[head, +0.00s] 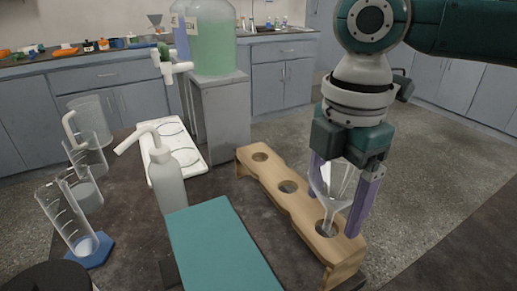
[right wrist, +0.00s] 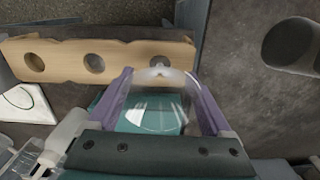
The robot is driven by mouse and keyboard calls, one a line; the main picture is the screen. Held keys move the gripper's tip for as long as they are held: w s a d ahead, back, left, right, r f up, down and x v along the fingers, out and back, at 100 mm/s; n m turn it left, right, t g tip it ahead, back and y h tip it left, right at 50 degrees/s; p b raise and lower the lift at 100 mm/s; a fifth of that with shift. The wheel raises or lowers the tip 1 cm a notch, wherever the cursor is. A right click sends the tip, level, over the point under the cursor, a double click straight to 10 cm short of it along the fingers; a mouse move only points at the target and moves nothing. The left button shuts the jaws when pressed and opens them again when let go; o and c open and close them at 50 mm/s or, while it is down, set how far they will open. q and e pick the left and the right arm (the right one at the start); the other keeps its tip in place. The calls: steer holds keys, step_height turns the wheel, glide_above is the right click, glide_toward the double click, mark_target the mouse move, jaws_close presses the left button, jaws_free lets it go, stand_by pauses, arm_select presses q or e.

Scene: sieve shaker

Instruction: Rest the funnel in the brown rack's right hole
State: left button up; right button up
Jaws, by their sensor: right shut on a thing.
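The clear funnel (head: 338,181) is between the purple fingers of my right gripper (head: 339,203), which is shut on it. It is roughly upright, wide end up, over the near right end of the brown rack (head: 273,183). Its stem overlaps the rack's right hole (head: 325,230) in the head view; I cannot tell how far it goes in. The rack's middle and left holes are empty. My left gripper is not in view.
A teal box (head: 222,246) lies left of the rack. A wash bottle (head: 167,184), a graduated cylinder (head: 68,220) and beakers stand further left. A large green-filled carboy (head: 212,40) stands on a grey pedestal behind. Bare dark tabletop shows between the box and the rack.

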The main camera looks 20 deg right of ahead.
mark_target(332, 215)
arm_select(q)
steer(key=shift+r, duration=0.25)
arm_select(e)
steer(key=shift+f, duration=0.15)
steer(key=shift+f, duration=1.35)
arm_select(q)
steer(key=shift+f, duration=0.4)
arm_select(e)
steer(key=shift+d+f, duration=0.1)
arm_select(q)
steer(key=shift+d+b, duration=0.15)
steer(key=shift+b, duration=0.15)
arm_select(e)
steer(key=shift+s+f, duration=0.1)
steer(key=shift+f, duration=0.05)
